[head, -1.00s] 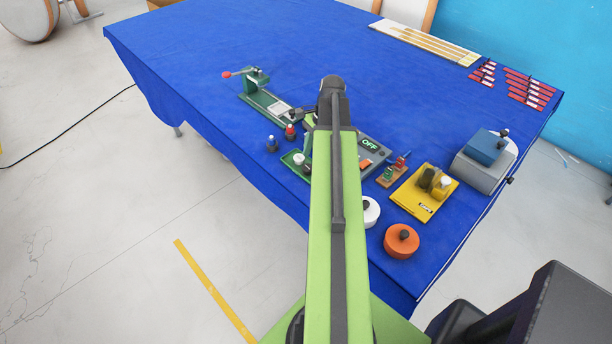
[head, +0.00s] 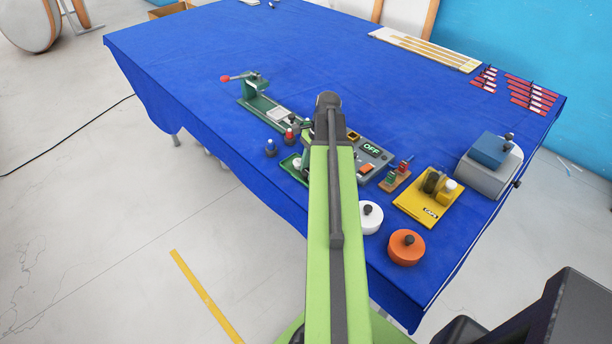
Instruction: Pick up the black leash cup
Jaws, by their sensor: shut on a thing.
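My arm rises through the middle of the head view, and its dark upper joint covers what lies behind it. My gripper is hidden behind the arm, so its jaws and anything between them do not show. A yellow tray (head: 415,207) with a dark label sits on the blue table, right of the arm. A dark upright cylinder (head: 431,182) stands on it, beside a yellow piece (head: 447,193) with a pale top. I cannot tell whether the dark cylinder is the black leash cup.
The blue table (head: 240,45) is clear at the back left.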

